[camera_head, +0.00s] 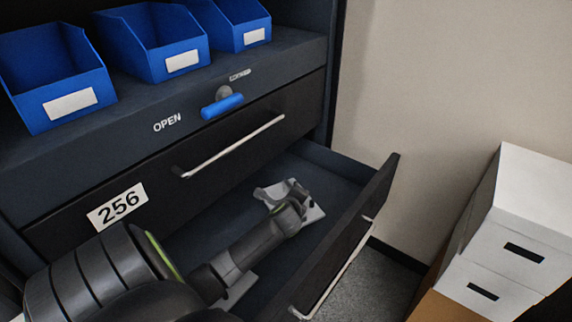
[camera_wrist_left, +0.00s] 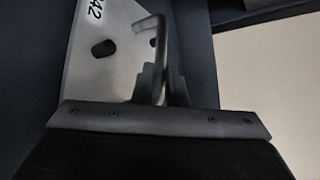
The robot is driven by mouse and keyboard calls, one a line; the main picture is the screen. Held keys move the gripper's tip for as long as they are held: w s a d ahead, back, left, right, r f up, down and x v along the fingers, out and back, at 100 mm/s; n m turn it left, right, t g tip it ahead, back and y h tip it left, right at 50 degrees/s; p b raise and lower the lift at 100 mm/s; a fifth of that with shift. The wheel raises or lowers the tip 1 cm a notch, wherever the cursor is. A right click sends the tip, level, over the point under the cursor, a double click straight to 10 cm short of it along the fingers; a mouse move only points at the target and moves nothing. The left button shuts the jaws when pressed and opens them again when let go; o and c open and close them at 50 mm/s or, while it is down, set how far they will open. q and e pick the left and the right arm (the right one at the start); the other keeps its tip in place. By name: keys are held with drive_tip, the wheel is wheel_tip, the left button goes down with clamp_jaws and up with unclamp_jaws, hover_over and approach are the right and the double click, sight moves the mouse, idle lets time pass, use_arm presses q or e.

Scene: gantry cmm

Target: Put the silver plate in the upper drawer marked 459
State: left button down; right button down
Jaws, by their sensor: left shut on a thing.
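The silver plate (camera_head: 316,213) lies inside the open lower drawer (camera_head: 345,235), partly covered by my left arm. In the left wrist view the plate (camera_wrist_left: 95,72) shows a hole, an upright bent handle and a printed mark whose visible part reads "42". My left gripper (camera_head: 292,196) reaches down into the open drawer and is shut on the plate, at its handle (camera_wrist_left: 158,55). The upper drawer (camera_head: 225,140) is closed and its label (camera_head: 118,206) reads 256, not 459. No label reading 459 shows. My right gripper is not in view.
Several blue bins (camera_head: 165,45) stand on the shelf above the drawers. A blue lever (camera_head: 222,106) sits by the word OPEN on the cabinet front. The upper drawer has a bar handle (camera_head: 230,148). White boxes (camera_head: 520,225) are stacked at the right, beyond a strip of floor.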

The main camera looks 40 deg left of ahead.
use_arm(q)
drive_tip(key=shift+w+f, duration=0.1)
drive_tip(key=shift+f, duration=2.15)
drive_tip(key=c, duration=1.9)
unclamp_jaws()
drive_tip(key=shift+f, duration=0.2)
drive_tip(key=o, duration=0.4)
drive_tip(key=shift+s, duration=0.2)
drive_tip(key=shift+o, duration=0.2)
drive_tip(key=shift+r, duration=0.2)
drive_tip(key=v, duration=1.2)
